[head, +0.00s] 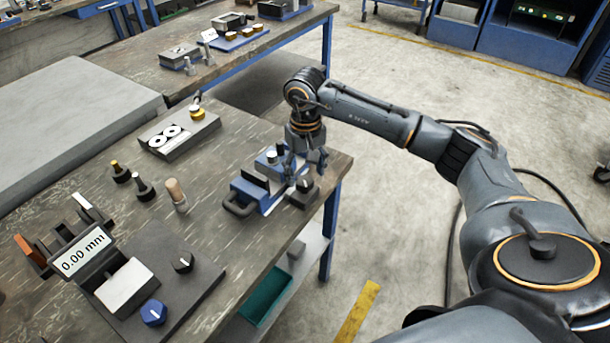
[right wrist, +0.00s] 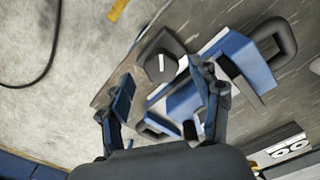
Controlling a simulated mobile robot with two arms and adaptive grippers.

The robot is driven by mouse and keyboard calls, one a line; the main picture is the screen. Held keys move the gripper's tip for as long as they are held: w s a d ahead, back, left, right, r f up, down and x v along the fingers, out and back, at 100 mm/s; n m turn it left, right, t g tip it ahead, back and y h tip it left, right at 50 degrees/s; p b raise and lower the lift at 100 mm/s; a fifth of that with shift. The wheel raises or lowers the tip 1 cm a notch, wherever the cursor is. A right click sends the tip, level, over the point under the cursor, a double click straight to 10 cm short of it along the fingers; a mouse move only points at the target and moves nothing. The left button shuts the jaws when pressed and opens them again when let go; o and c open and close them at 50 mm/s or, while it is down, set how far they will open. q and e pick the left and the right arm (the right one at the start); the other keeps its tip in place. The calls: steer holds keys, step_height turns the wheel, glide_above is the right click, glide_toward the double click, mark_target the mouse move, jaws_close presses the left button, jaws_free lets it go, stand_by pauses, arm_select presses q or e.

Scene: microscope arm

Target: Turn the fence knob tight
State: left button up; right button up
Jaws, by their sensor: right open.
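A black knob with a white mark (head: 304,184) sits on a dark block beside the blue vise-like fixture (head: 268,199), near the table's right edge. It also shows in the right wrist view (right wrist: 161,67), with its white line on top. My right gripper (head: 306,168) is open and empty, pointing down above the fixture and close to the knob. In the right wrist view its fingers (right wrist: 163,88) are spread wide, and the knob lies ahead of the gap between them. No label says which knob is the fence knob. My left gripper is not in view.
A dark panel (head: 205,290) at the front left carries a black knob (head: 183,262), a blue knob (head: 153,313) and a display reading 0.00 mm (head: 82,252). Small posts and a grey block (head: 178,130) stand farther back. Floor lies beyond the table's right edge.

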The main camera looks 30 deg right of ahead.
mark_target(304, 186)
steer(key=shift+f, duration=1.25)
steer(key=c, duration=1.1)
steer(key=shift+c, duration=0.2)
